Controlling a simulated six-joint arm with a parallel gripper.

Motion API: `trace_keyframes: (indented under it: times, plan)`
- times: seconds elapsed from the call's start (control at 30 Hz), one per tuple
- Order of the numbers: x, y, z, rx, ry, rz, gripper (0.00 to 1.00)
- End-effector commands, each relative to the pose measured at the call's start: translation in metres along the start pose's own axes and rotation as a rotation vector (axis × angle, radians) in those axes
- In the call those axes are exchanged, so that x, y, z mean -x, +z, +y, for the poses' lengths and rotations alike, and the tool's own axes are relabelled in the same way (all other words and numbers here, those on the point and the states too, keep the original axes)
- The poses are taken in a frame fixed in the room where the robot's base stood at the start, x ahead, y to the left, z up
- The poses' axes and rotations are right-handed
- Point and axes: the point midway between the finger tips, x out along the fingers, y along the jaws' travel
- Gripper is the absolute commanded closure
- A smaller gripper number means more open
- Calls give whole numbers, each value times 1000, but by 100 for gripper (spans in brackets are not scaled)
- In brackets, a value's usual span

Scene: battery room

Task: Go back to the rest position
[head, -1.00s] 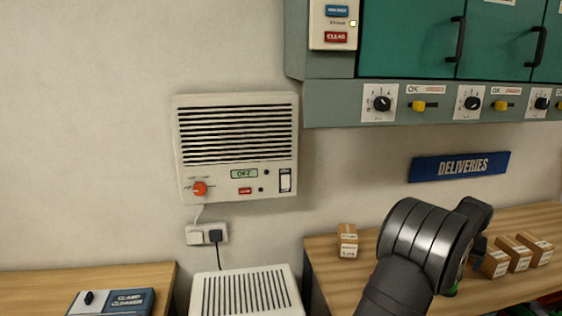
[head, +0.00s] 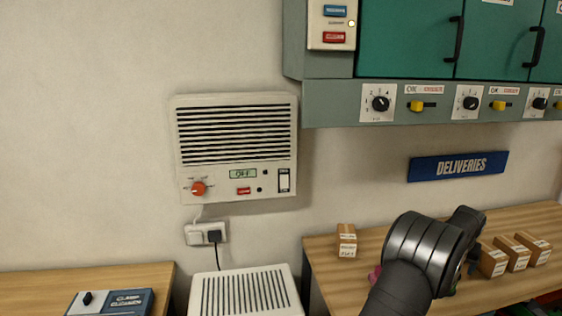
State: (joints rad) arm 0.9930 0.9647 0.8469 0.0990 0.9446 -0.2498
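My arm (head: 415,255) rises from the lower right in the head view, with dark rounded links in front of the right-hand wooden bench (head: 335,282). Its wrist end (head: 465,220) points away to the right over the bench. The fingers of my gripper do not show; they are hidden behind the arm links or out of the picture. I cannot see whether it holds anything. A small pink thing (head: 375,273) shows at the left edge of the arm, mostly hidden.
Small cardboard boxes stand on the bench, one (head: 346,240) left of the arm and several (head: 515,255) to its right. A wall unit with an orange knob (head: 198,188), a teal cabinet (head: 408,40) and a DELIVERIES sign (head: 458,166) are behind. A clamp cleaner (head: 112,302) sits lower left.

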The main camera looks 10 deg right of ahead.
Motion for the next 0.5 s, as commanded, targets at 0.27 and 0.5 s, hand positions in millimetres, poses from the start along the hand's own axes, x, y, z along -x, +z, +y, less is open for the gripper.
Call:
trace_keyframes:
  times: [0.27, 0.5]
  plan:
    - [40, 17, 37, -3, 1, -1, 14]
    - [74, 33, 69, -4, 1, -1, 14]
